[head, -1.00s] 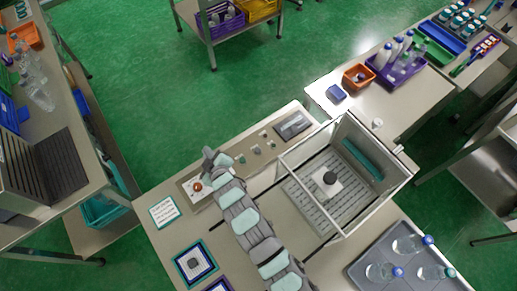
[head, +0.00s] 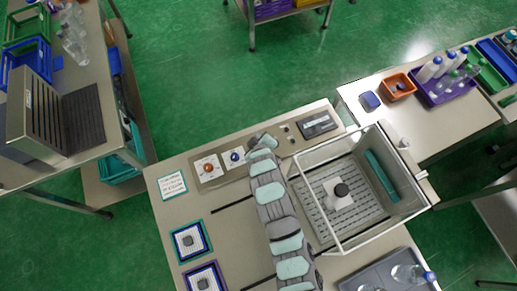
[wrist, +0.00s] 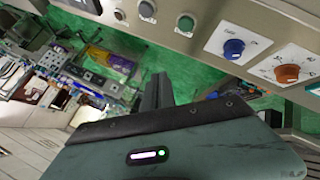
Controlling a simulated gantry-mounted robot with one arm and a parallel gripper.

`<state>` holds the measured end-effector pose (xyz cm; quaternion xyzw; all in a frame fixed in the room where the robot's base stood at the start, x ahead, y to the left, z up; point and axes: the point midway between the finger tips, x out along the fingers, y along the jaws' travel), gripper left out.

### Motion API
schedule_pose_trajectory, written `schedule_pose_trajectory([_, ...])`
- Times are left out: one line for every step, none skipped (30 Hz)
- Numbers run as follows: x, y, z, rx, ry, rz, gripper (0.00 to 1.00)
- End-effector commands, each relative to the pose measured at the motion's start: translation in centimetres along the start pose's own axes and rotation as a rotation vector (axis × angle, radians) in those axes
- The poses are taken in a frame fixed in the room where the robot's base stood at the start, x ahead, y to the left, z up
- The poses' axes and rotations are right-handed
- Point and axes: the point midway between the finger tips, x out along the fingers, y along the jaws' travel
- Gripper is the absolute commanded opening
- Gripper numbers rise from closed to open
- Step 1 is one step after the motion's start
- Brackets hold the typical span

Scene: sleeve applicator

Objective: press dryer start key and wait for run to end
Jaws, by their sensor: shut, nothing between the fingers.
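The control panel (head: 217,178) runs along the far edge of the bench, with an orange knob (head: 208,167), a blue knob (head: 235,156) and small buttons (head: 284,127). In the wrist view a green button (wrist: 185,22) and a pale button (wrist: 147,9) sit left of the blue knob (wrist: 233,48). I cannot read which is the dryer's start key. My gripper (wrist: 155,92) is shut and empty, apart from the panel face in the wrist view. In the head view my arm's end hides part of the panel right of the blue knob.
A dark display (head: 319,123) is at the panel's right end. Framed pads (head: 205,234) lie at left; a grey tray (head: 347,283) with bottles lies at lower right.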

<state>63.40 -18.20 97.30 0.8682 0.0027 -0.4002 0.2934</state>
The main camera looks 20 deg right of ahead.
Motion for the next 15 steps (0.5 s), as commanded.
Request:
schedule_pose_trajectory([0.3,-0.2,0.2,0.000,0.000,0.000,0.00])
schedule_pose_trajectory([0.5,-0.4,0.4,0.000,0.000,0.000,0.00])
schedule_pose_trajectory([0.8,-0.6,0.6,0.000,0.000,0.000,0.00])
schedule_pose_trajectory([1.0,-0.7,0.7,0.000,-0.001,0.000,0.00])
schedule_pose_trajectory([1.2,-0.9,0.9,0.000,-0.001,0.000,0.00])
schedule_pose_trajectory([1.6,-1.1,1.2,0.000,-0.002,-0.001,0.00])
schedule_pose_trajectory([1.9,-1.4,1.4,0.000,-0.003,-0.001,0.00])
schedule_pose_trajectory([2.1,-1.6,1.7,0.000,-0.004,-0.001,0.00])
schedule_pose_trajectory([2.6,-1.9,2.0,0.000,-0.004,-0.002,0.00])
schedule_pose_trajectory([2.9,-2.1,2.2,0.001,-0.004,-0.002,0.00])
schedule_pose_trajectory([3.2,-2.4,2.4,0.001,-0.004,-0.002,0.00])
schedule_pose_trajectory([3.6,-2.7,2.7,0.001,-0.002,-0.002,0.00])
schedule_pose_trajectory([3.9,-2.9,2.8,0.001,-0.001,-0.002,0.00])
schedule_pose_trajectory([4.2,-3.1,3.0,0.001,0.000,-0.002,0.00])
schedule_pose_trajectory([4.6,-3.4,3.2,0.000,0.001,-0.001,0.00])
